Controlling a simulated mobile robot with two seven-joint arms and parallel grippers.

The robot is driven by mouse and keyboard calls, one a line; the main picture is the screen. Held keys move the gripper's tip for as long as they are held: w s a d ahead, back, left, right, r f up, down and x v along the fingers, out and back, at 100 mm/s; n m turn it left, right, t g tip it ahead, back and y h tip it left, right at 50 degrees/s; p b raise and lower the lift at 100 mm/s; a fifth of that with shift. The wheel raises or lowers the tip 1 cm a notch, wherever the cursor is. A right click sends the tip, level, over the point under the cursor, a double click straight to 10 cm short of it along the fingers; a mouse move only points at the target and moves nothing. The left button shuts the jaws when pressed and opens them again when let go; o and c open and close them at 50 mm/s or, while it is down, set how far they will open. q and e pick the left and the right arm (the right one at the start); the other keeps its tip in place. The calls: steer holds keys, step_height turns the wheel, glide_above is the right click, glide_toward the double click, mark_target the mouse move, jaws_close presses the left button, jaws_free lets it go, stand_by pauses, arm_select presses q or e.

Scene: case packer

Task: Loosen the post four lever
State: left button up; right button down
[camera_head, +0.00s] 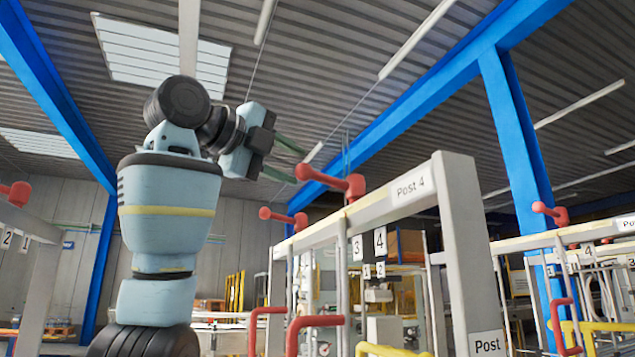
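The white frame labelled Post 4 (410,188) stands right of centre. A red lever (335,183) sits on top of its beam, its knob pointing left. A second red lever (283,217) sits farther back, lower and to the left. Number plates 4 (380,242) and 3 (357,248) hang beneath the beam. My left gripper (298,165) is raised, with its two green fingers apart and nothing between them. In the picture its fingertips are close to the nearer lever's knob; I cannot tell whether they touch. My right gripper is out of view.
Red bent handles (315,322) and yellow tubing (390,350) stand low in front of the frame. Another post with a red lever (551,213) is at the right. A blue column (515,140) rises behind. Another white frame (35,260) with a red lever stands at the left edge.

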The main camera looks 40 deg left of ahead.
mark_target(310, 173)
arm_select(q)
steer(key=shift+d, duration=0.15)
steer(key=shift+w, duration=0.1)
steer(key=w, duration=0.7)
steer(key=shift+w+d+f, duration=0.15)
steer(key=shift+w+f, duration=0.1)
steer(key=shift+f, duration=0.1)
jaws_close()
